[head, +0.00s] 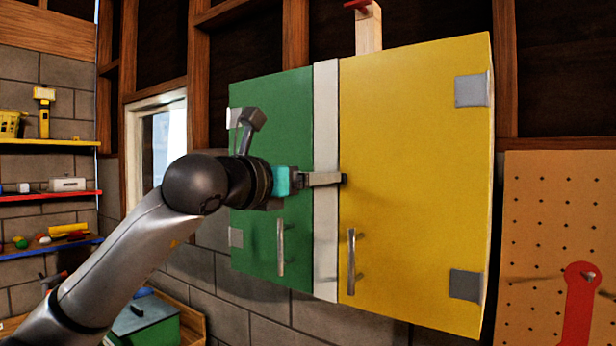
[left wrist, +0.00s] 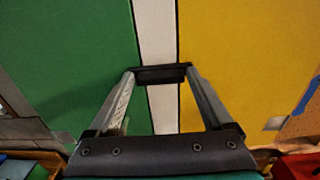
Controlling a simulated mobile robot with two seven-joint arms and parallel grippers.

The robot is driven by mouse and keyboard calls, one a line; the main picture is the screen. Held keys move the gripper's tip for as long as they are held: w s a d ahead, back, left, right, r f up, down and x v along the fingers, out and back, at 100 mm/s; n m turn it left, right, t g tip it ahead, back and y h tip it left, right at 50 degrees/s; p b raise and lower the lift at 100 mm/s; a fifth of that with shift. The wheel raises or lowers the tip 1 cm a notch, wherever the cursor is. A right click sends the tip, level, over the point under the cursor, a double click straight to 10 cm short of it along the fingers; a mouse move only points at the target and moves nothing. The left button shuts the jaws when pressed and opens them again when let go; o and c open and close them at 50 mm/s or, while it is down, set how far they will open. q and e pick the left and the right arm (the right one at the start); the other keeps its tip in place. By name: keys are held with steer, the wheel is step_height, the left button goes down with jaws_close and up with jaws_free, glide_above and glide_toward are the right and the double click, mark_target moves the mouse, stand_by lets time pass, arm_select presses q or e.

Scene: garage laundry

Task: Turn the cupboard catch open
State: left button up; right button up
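The cupboard has a green left door (head: 275,150), a yellow right door (head: 420,190) and a white upright strip (head: 326,245) between them. Both doors look shut. A dark bar, which looks like the catch (left wrist: 160,74), lies level across the white strip in the left wrist view. My left gripper (head: 335,180) is at the strip at mid height. Its fingers are wide apart, one at each end of the bar; it also shows in the left wrist view (left wrist: 160,70). I cannot tell whether the fingertips touch the bar. In the head view the gripper mostly hides it. My right gripper is out of view.
Metal handles stand on the green door (head: 281,248) and the yellow door (head: 351,262), below the gripper. A pegboard (head: 540,210) with a red tool (head: 579,300) is at the right. Shelves (head: 50,195) with small items are at the far left.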

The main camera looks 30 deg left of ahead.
arm_select(q)
steer(key=c, duration=1)
steer(key=shift+m, duration=0.3)
steer(key=m+b, duration=0.1)
steer(key=m, duration=0.7)
steer(key=m+b, duration=0.2)
steer(key=m, duration=0.7)
steer(key=shift+d+f, duration=0.2)
steer(key=shift+m, duration=0.3)
steer(key=o, duration=1.3)
